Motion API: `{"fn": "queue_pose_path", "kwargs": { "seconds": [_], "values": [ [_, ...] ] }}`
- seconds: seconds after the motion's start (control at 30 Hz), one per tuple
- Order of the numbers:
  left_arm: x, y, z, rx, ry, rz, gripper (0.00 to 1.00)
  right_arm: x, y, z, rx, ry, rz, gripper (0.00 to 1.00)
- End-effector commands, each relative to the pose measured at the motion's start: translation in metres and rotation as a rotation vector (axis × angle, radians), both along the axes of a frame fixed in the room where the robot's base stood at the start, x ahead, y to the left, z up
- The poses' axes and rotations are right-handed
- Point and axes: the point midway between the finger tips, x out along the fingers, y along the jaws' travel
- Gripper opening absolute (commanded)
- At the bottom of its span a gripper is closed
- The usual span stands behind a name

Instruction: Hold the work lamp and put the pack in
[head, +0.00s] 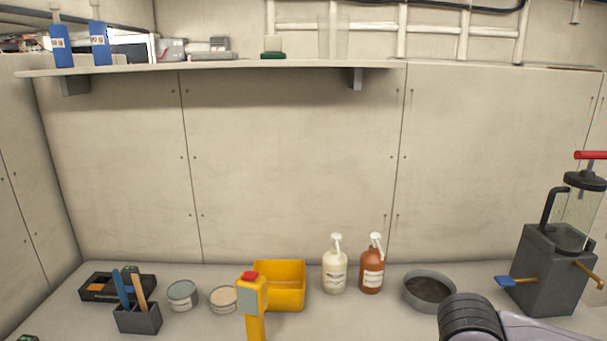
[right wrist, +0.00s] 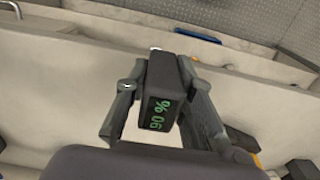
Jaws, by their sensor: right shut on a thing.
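A battery pack (right wrist: 168,80), dark with green digits reading 90 %, is between the fingers of my right gripper (right wrist: 163,72) in the right wrist view. The right gripper is shut on it. What appears to be the work lamp (head: 253,305) is upright at the lower middle of the head view. It is yellow with a grey panel and a red part on top, and its lower end is cut off by the frame. My left gripper is in neither view, so any hold on the lamp is hidden.
A yellow bin (head: 291,286) stands just behind the lamp. Two pump bottles (head: 334,272) (head: 371,272), a round dark pan (head: 430,290) and a grey pump unit (head: 552,270) stand to the right. Tins (head: 182,295), a tool holder (head: 139,318) and a black tray (head: 97,291) are left.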

Motion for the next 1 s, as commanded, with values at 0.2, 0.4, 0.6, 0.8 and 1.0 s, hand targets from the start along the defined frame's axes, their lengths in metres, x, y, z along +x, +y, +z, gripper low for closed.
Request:
{"fn": "queue_pose_path", "kwargs": {
  "seconds": [0.2,0.4,0.6,0.8,1.0],
  "values": [
    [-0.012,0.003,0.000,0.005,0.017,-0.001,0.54,0.000,0.000,0.001,0.001,0.000,0.000,0.00],
    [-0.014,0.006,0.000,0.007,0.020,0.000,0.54,0.000,0.000,0.000,0.000,0.000,0.000,0.00],
    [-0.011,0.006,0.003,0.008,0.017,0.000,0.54,0.007,0.005,0.003,0.002,0.000,0.028,0.00],
    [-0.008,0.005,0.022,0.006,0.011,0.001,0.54,0.053,0.037,0.013,0.004,0.001,0.227,0.00],
    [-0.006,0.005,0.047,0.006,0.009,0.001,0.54,0.114,0.089,0.021,0.002,0.001,0.556,0.00]
  ]
}}
